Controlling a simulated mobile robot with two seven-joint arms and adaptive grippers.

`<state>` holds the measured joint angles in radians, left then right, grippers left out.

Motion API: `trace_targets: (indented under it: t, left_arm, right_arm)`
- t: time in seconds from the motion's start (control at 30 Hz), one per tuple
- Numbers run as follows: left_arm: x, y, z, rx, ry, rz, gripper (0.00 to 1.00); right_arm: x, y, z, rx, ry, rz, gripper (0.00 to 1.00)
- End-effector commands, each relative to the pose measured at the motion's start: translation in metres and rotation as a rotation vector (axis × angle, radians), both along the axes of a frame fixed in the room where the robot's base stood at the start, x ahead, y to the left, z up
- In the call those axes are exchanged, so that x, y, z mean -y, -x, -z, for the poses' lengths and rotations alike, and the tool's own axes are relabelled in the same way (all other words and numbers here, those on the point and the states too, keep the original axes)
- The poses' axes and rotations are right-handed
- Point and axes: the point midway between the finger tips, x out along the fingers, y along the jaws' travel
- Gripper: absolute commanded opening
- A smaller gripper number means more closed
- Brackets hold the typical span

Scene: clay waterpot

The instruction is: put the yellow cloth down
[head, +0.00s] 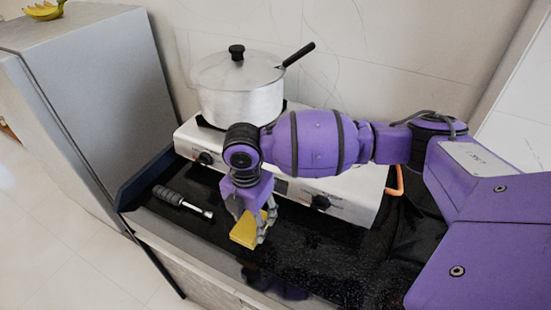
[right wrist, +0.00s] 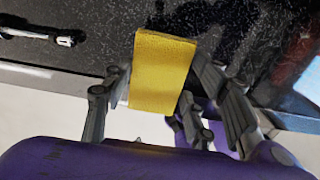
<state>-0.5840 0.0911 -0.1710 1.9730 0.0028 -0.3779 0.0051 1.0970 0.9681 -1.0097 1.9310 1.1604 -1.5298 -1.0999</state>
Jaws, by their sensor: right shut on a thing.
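The yellow cloth (head: 244,231) is a small, flat-sided block shape at the front of the black countertop, before the stove. It also shows in the right wrist view (right wrist: 162,70), between the fingers. My right gripper (head: 254,226) reaches down from above and is shut on the cloth. In the right wrist view the gripper's fingers (right wrist: 160,100) stand on both sides of it. The cloth is at or just above the counter; I cannot tell whether it touches. My left gripper is not in view.
A white gas stove (head: 335,196) carries a lidded pot (head: 240,95) with a black handle behind my right arm. A black-handled tool (head: 180,201) lies on the counter (head: 215,235) left of the cloth. A grey cabinet (head: 95,90) with bananas (head: 43,11) stands at left.

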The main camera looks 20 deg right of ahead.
Motion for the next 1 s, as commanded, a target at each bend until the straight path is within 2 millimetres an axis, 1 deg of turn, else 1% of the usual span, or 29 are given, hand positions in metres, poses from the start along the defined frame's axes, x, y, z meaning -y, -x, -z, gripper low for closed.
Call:
trace_targets:
  t: [0.03,0.1,0.27,0.37,0.5,0.57,0.83,0.97,1.0]
  left_arm:
    - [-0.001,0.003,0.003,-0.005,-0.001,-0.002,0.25]
    - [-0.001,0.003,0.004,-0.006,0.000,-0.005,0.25]
    - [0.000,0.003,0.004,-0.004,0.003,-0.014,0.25]
    - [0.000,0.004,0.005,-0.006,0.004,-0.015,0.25]
    - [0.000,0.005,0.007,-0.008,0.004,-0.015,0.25]
    - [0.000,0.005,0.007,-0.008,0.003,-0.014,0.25]
    - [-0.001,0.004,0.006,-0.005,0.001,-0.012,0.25]
    - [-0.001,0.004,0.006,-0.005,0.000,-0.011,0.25]
    - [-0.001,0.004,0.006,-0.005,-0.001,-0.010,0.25]
  right_arm:
    - [0.002,-0.006,0.007,0.000,0.000,0.001,0.32]
    - [0.004,-0.011,0.014,0.000,0.000,0.001,0.32]
    - [0.006,-0.017,0.020,0.002,-0.001,-0.001,0.32]
    - [0.010,-0.022,0.028,0.001,0.000,0.000,0.32]
    - [0.010,-0.022,0.050,0.000,0.000,0.000,0.32]
    - [0.009,-0.022,0.056,0.002,0.000,-0.001,0.32]
    - [0.009,-0.023,0.057,0.005,0.000,-0.001,0.32]
    - [0.009,-0.023,0.061,0.004,-0.001,-0.001,0.32]
    - [0.009,-0.023,0.060,0.005,0.000,-0.001,0.58]
